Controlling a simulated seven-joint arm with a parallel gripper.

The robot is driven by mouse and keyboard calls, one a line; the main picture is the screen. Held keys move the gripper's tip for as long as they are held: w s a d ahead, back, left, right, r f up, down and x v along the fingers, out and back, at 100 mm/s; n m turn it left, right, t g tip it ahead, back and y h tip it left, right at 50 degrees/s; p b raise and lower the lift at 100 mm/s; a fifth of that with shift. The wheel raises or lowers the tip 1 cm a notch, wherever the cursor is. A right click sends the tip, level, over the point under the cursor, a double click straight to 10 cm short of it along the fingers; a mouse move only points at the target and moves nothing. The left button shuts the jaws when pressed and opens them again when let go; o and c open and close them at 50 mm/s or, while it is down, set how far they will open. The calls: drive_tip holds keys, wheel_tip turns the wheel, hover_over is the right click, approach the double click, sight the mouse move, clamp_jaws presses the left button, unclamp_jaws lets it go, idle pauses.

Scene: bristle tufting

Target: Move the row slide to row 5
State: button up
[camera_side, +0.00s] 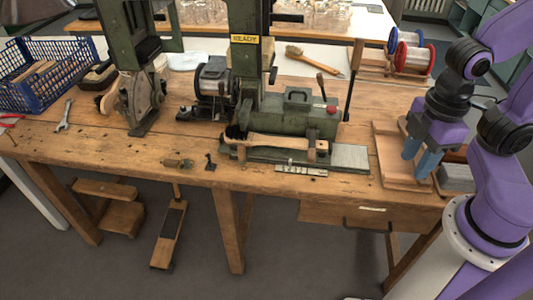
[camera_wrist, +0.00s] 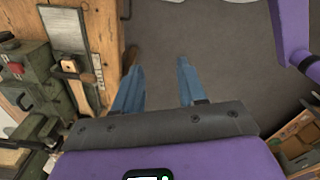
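The green tufting machine (camera_side: 300,118) stands mid-bench with a READY label. At its front a wooden brush body (camera_side: 265,140) lies on a green slide base, with a small wooden knob (camera_side: 322,147) at the right end. A small marked scale plate (camera_side: 300,169) lies in front; its row numbers are too small to read. The wrist view shows what looks like the knob (camera_wrist: 69,66) beside a grey metal plate (camera_wrist: 66,31). My gripper (camera_side: 419,158) is to the right of the slide, apart from it. Its blue fingers (camera_wrist: 159,66) are spread and empty.
A wooden board (camera_side: 393,158) and a grey block (camera_side: 456,178) lie at the bench's right end. An upright lever (camera_side: 353,78) rises right of the machine. Wire spools (camera_side: 412,58) stand behind. A blue crate (camera_side: 48,72) and a wrench (camera_side: 64,116) are at left.

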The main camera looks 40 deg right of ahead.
drive_tip(key=w+a+f+n+t+h, duration=0.2)
drive_tip(key=w+a+f+n+h, duration=0.25)
drive_tip(key=w+a, duration=0.5)
drive_tip(key=w+a+f+n+t+h, duration=0.25)
drive_tip(key=w+a+h, duration=0.3)
drive_tip(key=w, duration=0.75)
drive_tip(key=n+t+h, duration=0.3)
drive_tip(key=n+t, duration=0.4)
drive_tip(key=t, duration=0.1)
approach(240, 148)
drive_tip(key=x, duration=1.1)
clamp_jaws()
